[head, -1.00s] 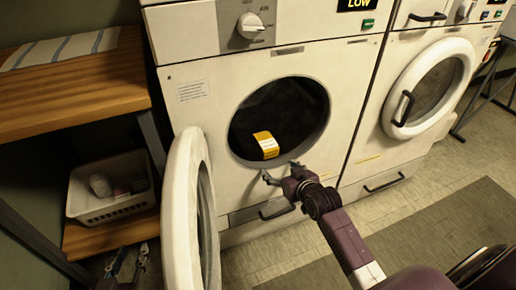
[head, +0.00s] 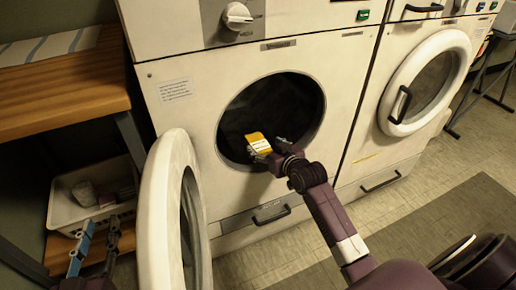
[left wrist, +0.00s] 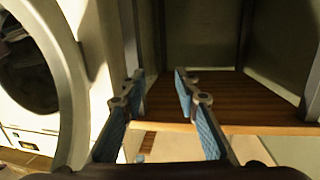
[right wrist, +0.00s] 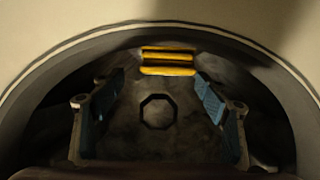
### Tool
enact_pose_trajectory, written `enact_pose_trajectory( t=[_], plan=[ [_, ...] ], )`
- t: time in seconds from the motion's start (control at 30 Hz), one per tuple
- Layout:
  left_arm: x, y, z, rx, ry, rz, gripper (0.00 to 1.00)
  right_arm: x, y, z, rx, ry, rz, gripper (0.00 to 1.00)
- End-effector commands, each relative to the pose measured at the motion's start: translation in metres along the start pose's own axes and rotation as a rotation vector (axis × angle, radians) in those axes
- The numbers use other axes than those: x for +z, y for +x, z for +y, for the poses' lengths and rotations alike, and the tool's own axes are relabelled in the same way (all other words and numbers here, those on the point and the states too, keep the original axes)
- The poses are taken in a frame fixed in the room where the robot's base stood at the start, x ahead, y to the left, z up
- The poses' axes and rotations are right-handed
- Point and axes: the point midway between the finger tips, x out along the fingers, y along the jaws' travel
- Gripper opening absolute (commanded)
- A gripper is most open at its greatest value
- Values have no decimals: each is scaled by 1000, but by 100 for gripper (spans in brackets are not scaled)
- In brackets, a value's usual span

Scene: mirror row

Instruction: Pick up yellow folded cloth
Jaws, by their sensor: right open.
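The yellow folded cloth (head: 258,142) with a white band lies inside the dark opening of the left machine's drum (head: 270,108). My right gripper (head: 272,150) is at the drum's lower rim, beside the cloth in the head view. In the right wrist view its two blue-padded fingers (right wrist: 150,98) are apart with nothing between them. My left gripper (head: 96,240) is at the lower left, near the shelf. In the left wrist view its fingers (left wrist: 155,88) are apart and empty.
The open round door (head: 150,215) stands left of the drum opening. A wooden shelf unit (head: 70,95) is at the left, with a white basket (head: 75,212) on its lower board. A second machine with a closed door (head: 395,120) stands to the right.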

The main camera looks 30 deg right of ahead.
Motion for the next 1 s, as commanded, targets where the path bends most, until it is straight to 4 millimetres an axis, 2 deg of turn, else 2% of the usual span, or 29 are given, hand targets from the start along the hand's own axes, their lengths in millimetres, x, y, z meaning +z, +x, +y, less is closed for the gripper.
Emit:
enact_pose_trajectory(
  t=[0.27,0.6,0.77,1.0],
  plan=[
    [-51,-1,7,14,-5,240,29,0,20,-5,-1,0,1,68],
    [-113,-24,14,30,-14,548,29,0,45,-7,0,1,0,68],
    [-126,-32,15,33,-17,611,29,-1,50,-7,0,1,1,68],
    [-128,-33,15,34,-17,619,29,-1,50,-7,0,0,0,68]
  ],
)
